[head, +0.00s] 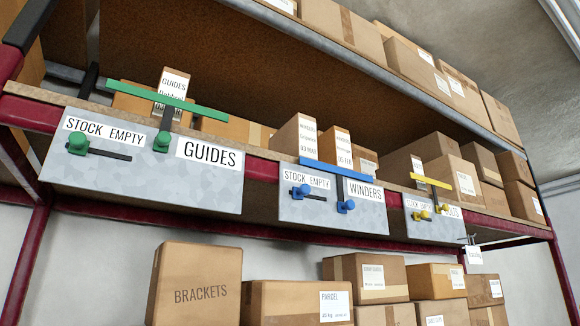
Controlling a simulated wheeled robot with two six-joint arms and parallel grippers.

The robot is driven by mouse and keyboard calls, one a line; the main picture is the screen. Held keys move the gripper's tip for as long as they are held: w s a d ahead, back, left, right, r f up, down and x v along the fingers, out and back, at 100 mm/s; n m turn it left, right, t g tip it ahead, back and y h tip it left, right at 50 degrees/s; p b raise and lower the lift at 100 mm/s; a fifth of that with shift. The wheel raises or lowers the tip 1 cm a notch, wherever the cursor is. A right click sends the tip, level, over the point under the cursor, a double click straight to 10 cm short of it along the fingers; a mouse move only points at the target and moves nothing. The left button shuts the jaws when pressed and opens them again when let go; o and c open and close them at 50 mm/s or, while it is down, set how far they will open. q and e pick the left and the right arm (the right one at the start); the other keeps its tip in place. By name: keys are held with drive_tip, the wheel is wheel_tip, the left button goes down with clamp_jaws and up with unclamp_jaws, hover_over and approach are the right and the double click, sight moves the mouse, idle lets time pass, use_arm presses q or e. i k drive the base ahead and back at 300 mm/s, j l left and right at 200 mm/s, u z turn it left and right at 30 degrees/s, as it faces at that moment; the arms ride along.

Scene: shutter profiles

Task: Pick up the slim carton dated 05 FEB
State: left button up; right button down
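Slim upright cartons with white labels stand on the middle shelf. One (288,136) and a second (328,146) stand side by side above the WINDERS panel (335,215), behind a blue bar (340,170). Their labels carry a date line, too small to read surely, so I cannot tell which says 05 FEB. Another slim carton (172,90), labelled GUIDES, stands above the GUIDES panel (130,185), partly hidden by a green bar (178,104). Neither of my grippers is in view.
A yellow bar (432,181) crosses in front of boxes at the right. Coloured knobs sit at slots marked STOCK EMPTY. Boxes fill the top shelf, and a BRACKETS box (196,284) stands below with others. Red posts (25,262) frame the rack.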

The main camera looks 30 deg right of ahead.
sight(334, 145)
drive_tip(key=l+u, duration=0.25)
drive_tip(key=l, duration=0.5)
drive_tip(key=l+u, duration=0.2)
drive_tip(key=l, duration=0.55)
drive_tip(key=k+l+u, duration=0.25)
drive_tip(key=l, duration=0.5)
drive_tip(key=i+l, duration=0.05)
drive_tip(key=i, duration=0.05)
